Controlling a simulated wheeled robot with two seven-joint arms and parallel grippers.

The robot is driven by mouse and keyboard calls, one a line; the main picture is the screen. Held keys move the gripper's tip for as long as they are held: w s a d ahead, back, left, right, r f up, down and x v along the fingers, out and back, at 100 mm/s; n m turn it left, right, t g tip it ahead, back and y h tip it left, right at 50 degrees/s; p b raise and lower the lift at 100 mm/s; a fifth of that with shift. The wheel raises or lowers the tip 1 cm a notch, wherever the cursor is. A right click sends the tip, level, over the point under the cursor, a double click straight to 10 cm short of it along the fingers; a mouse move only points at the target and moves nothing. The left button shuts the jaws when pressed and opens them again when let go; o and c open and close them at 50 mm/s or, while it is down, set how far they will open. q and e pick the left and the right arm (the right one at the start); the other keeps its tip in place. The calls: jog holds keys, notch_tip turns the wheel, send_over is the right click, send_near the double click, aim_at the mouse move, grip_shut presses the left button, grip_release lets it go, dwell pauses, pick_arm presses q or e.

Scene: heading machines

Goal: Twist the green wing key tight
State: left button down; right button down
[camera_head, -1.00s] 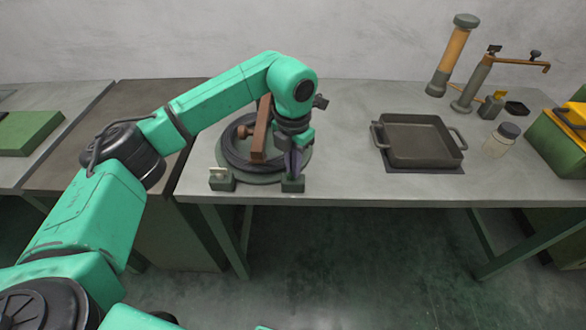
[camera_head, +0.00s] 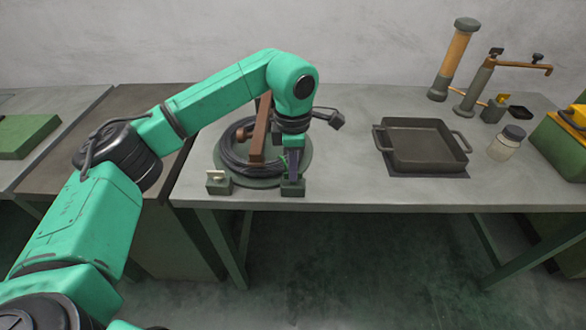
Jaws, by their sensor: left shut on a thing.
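My left gripper (camera_head: 292,170) points straight down at the front of the bench. Its fingers are shut over the top of a small dark green block (camera_head: 292,188), where the green wing key would sit between them. The key itself is hidden or too small to make out. A similar block (camera_head: 219,187) stands to the left, with a pale cream wing key (camera_head: 217,175) on top. Behind them is a round base with a dark coil (camera_head: 236,157) and an upright brown arm (camera_head: 258,135). My right gripper is not in view.
A dark square pan (camera_head: 425,145) with two handles sits on a mat to the right. Further right are a jar (camera_head: 506,142), a tilted orange cylinder (camera_head: 453,60) and a metal stand (camera_head: 472,95). Bench between gripper and pan is clear.

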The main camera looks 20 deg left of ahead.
pick_arm(q)
jog(key=shift+s+f+m, duration=0.15)
jog(key=shift+f+m, duration=0.1)
jog(key=shift+m, duration=0.25)
jog(key=c, duration=1)
grip_release()
jog(key=shift+r, duration=0.2)
notch_tip(320, 180, up, 14)
jog(key=shift+r, duration=0.15)
